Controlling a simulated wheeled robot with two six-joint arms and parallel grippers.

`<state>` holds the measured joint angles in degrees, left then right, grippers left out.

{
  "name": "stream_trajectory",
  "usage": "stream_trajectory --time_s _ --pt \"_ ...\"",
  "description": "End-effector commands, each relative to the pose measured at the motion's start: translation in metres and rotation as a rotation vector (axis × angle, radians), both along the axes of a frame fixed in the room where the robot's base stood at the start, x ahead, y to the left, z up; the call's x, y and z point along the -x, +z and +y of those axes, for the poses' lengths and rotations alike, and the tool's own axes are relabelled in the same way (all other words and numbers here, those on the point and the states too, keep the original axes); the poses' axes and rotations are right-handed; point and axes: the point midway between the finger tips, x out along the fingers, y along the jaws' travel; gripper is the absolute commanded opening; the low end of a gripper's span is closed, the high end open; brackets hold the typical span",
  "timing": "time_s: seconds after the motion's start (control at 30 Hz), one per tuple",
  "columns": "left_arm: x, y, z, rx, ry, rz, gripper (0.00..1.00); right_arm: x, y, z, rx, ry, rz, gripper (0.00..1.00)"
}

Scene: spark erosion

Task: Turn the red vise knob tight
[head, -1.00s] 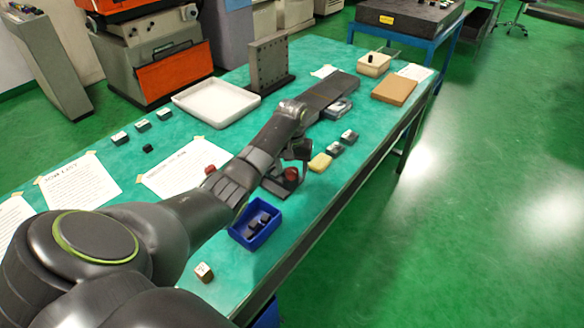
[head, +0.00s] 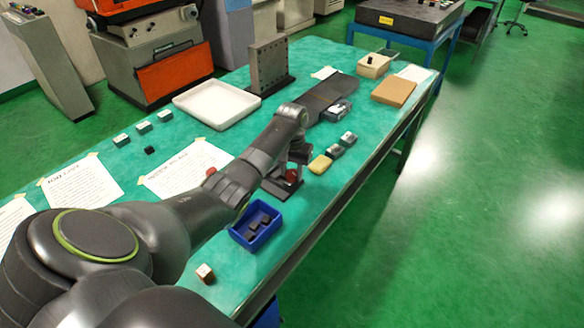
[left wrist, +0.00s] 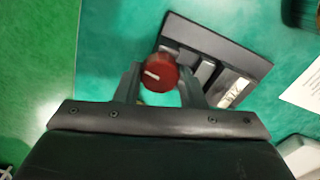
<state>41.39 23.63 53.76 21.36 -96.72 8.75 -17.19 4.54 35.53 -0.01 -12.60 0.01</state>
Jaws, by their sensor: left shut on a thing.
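The red vise knob (left wrist: 160,74) sits between the two fingers of my left gripper (left wrist: 160,82) in the left wrist view. The fingers are shut on it, one on each side. A short white mark shows on its face. The knob is at one end of the small dark vise (left wrist: 205,45), which has pale metal bars and lies on the green table. In the head view the knob (head: 291,175) shows beneath my left gripper (head: 297,158), and the dark vise base (head: 284,188) is partly hidden by my arm. My right gripper is not in view.
A blue bin (head: 257,224) with dark blocks stands nearer than the vise. A yellow block (head: 320,164) and small dark boxes (head: 335,150) lie to the right. A white tray (head: 217,102) and a grey angle plate (head: 269,66) stand behind. The table's front edge is close by.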

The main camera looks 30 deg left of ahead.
Motion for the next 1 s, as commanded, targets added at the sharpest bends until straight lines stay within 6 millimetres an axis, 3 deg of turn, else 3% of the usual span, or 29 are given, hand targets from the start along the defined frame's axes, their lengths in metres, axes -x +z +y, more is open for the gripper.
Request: stream_trajectory --time_s 0.4,1.0 --pt "-0.001 0.004 0.0 0.0 -0.385 -0.001 0.13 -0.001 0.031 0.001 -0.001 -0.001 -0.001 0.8" --pt "-0.002 0.003 0.001 -0.002 -0.955 -0.003 0.13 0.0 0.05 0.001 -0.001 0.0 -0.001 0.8"
